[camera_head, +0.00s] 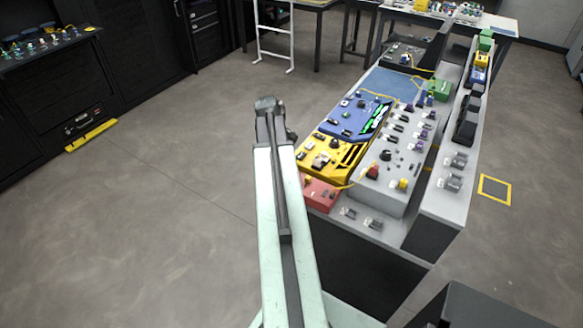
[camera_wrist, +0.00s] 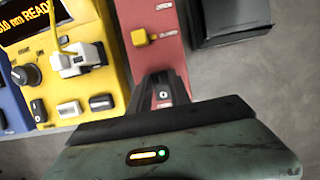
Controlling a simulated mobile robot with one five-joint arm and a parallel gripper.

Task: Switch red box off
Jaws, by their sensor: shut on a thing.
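The red box (camera_head: 319,193) sits at the near left end of the bench in the head view, partly hidden by my arm. In the wrist view the red box (camera_wrist: 163,58) carries a yellow knob (camera_wrist: 141,37) with small white lettering beside it. My gripper (camera_wrist: 163,83) is at the near end of the red box, its dark fingers close together. It is shut on a small dark switch (camera_wrist: 163,95) with a pale ring mark, mostly hidden between the fingers.
The yellow unit (camera_head: 326,157) with a lit display and switches stands beside the red box, with a blue panel (camera_head: 360,117) beyond. A grey console (camera_head: 392,160) with knobs is on the right. A dark block (camera_wrist: 230,18) lies close right of the red box. Floor left is clear.

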